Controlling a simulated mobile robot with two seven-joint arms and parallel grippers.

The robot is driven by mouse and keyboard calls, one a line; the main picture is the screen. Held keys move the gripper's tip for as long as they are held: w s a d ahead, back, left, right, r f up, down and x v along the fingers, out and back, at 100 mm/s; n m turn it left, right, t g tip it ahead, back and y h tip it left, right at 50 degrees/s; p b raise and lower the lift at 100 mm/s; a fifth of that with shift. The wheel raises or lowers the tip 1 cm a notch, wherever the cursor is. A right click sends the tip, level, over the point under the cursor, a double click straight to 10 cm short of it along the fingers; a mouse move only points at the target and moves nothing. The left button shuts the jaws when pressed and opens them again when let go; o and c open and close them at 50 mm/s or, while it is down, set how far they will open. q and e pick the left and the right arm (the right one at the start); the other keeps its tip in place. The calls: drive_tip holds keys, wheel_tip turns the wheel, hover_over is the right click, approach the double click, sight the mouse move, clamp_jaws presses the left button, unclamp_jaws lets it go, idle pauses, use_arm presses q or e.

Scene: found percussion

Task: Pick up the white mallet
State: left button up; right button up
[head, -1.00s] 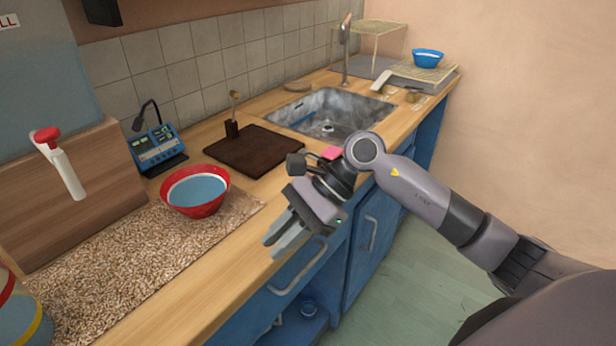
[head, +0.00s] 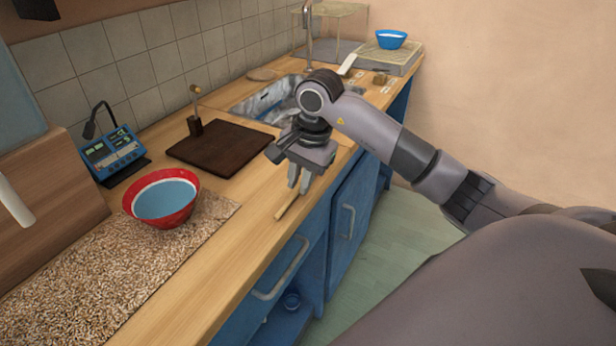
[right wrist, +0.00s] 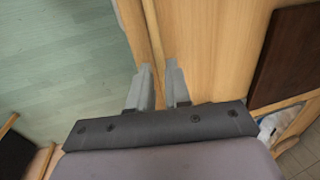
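A slim pale wooden stick (head: 287,207) lies at the front edge of the counter. Its far end is hidden behind my right gripper, so I cannot tell if it is the white mallet's handle. My right gripper (head: 298,186) points down over the stick with its fingers apart. In the right wrist view, the stick (right wrist: 156,82) shows between the two open fingers (right wrist: 159,85); no contact is visible. No white mallet head is clearly visible. My left gripper is out of view.
A red bowl (head: 136,204) stands on a speckled mat (head: 90,275) to the left. Behind are a dark board (head: 215,150), a blue device (head: 112,152) and a sink (head: 262,100). A blue bowl (head: 391,39) is at the far end. The counter's front edge drops to blue cabinets (head: 342,215).

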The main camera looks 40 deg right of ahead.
drive_tip(key=shift+w+a+f, duration=0.1)
drive_tip(key=shift+w+f, duration=0.05)
drive_tip(key=shift+f, duration=0.5)
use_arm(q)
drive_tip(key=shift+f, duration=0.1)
use_arm(e)
clamp_jaws()
drive_tip(key=shift+r, duration=0.15)
